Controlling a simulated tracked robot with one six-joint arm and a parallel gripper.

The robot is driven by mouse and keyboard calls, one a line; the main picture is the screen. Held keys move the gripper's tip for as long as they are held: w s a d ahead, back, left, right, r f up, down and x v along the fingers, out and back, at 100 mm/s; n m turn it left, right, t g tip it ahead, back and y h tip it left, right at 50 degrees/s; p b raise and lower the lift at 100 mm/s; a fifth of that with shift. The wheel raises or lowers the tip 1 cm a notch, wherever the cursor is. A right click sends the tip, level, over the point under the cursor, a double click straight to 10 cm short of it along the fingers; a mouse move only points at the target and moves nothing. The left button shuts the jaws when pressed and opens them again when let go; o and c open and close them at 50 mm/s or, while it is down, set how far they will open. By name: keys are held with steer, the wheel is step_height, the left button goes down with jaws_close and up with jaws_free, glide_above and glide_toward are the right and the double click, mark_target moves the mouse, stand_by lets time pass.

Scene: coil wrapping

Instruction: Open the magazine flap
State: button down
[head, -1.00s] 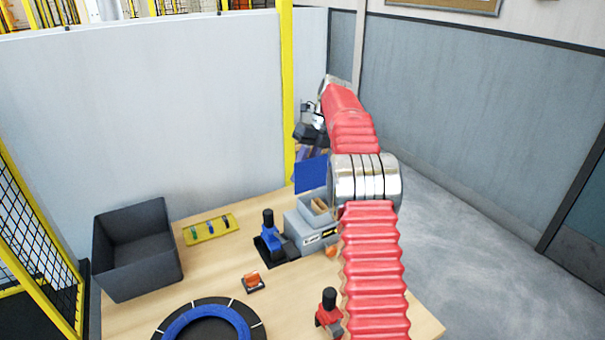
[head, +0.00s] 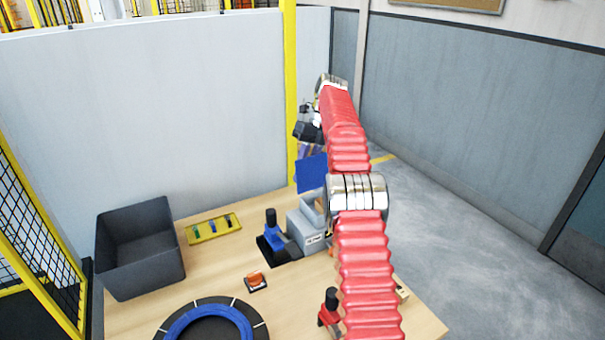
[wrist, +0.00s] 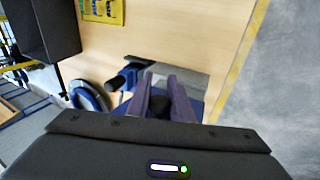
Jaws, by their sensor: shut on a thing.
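The magazine (head: 306,228) is a grey box on the table, partly hidden behind my red arm. Its blue flap (head: 311,172) stands raised above the box in the head view. My gripper (head: 310,152) is at the flap's upper edge, its purple fingers pointing down. In the wrist view, my gripper (wrist: 162,82) has a dark piece between its fingers, and blue flap surface (wrist: 198,104) shows beside and behind them. It is shut on the flap, seemingly at a dark handle. The exact contact is hard to see.
A blue-and-black clamp (head: 272,240) stands left of the magazine. A dark bin (head: 140,250), a yellow tray (head: 214,228), an orange piece (head: 256,281), a red-and-black clamp (head: 328,308) and a ring fixture (head: 212,322) share the table. A yellow post (head: 289,90) stands close behind my gripper.

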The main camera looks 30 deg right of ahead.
steer(key=shift+s+f, duration=0.1)
steer(key=shift+f, duration=0.2)
steer(key=c, duration=1.9)
jaws_free()
steer(key=shift+c, duration=0.2)
steer(key=o, duration=0.3)
steer(key=shift+r, duration=0.15)
